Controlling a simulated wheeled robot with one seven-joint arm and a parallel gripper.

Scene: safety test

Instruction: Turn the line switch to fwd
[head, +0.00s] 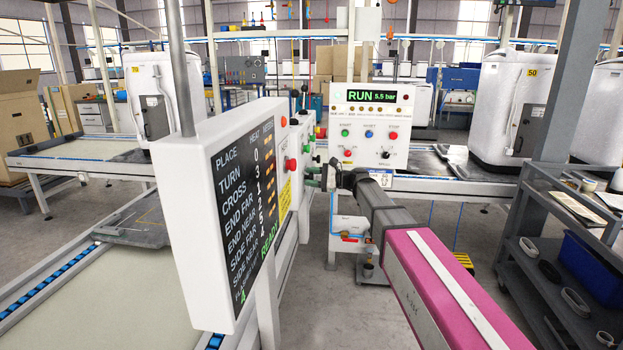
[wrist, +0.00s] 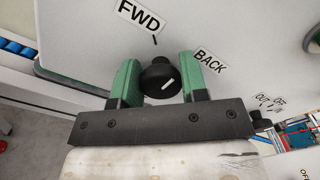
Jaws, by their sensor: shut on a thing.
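The line switch is a round black knob (wrist: 158,72) on a white panel, in the middle of the wrist view. A FWD label (wrist: 139,15) is above it and a BACK label (wrist: 210,61) is at its upper right. In the head view my gripper (head: 318,174) is at the panel's side, and the knob is hidden.
A large display board (head: 225,200) stands close on the left of my arm. A control box reading RUN 5.5 bar (head: 370,125) is behind the gripper. A grey shelf cart (head: 560,270) stands at right. In the wrist view another black knob (wrist: 261,120) is near the right finger.

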